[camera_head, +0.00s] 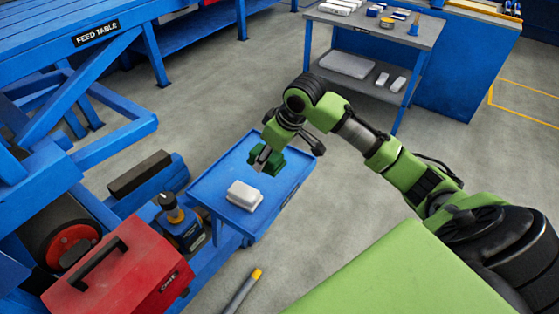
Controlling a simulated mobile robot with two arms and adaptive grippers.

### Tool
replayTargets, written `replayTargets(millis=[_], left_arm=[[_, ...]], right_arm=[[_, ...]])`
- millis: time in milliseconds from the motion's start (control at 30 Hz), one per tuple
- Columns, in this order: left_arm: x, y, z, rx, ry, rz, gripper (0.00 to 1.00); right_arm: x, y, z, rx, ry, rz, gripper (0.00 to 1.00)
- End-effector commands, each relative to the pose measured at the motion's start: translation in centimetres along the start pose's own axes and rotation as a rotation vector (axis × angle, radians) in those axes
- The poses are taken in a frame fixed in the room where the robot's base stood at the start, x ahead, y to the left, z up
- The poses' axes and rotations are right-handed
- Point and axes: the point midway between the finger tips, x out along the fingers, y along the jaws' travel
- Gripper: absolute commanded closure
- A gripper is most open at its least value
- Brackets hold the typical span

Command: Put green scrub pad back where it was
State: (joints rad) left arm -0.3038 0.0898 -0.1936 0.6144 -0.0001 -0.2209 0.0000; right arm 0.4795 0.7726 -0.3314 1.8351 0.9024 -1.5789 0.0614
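The green scrub pad (273,163) is a dark green block above the far part of a small blue tray cart (221,172). My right gripper (265,157) comes in from the right on a light green arm and points down over the cart. It appears shut on the pad, and its fingers partly cover it. I cannot tell whether the pad touches the cart top. My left gripper is not in view.
A red toolbox (120,270) and a dark bottle (171,207) stand left of the cart. A grey-topped bench (375,37) with small items stands at the back right. Open floor lies between.

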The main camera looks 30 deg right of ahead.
Motion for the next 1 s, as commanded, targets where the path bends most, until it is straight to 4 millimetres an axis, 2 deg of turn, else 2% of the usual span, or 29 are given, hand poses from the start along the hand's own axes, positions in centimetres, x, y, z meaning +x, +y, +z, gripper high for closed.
replayTargets(millis=[33, 200, 400, 700, 833, 1000], left_arm=[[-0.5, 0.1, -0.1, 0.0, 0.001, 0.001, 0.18], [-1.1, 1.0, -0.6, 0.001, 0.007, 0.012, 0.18], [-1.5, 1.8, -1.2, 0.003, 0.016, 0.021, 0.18], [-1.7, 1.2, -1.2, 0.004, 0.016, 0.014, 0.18], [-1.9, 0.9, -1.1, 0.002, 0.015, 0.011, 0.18], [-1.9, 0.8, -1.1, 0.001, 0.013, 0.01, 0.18]], right_arm=[[0.4, 1.3, -0.1, 0.007, -0.003, 0.001, 0.84], [2.7, 5.2, -0.2, 0.007, -0.004, -0.001, 0.84], [6.3, 7.9, 0.5, 0.004, -0.002, -0.001, 0.84], [8.5, 9.5, 0.9, 0.002, -0.001, 0.0, 0.84], [10.3, 9.4, 1.8, 0.002, -0.003, -0.001, 0.84], [11.1, 9.4, 2.1, 0.0, 0.0, 0.001, 0.84]])
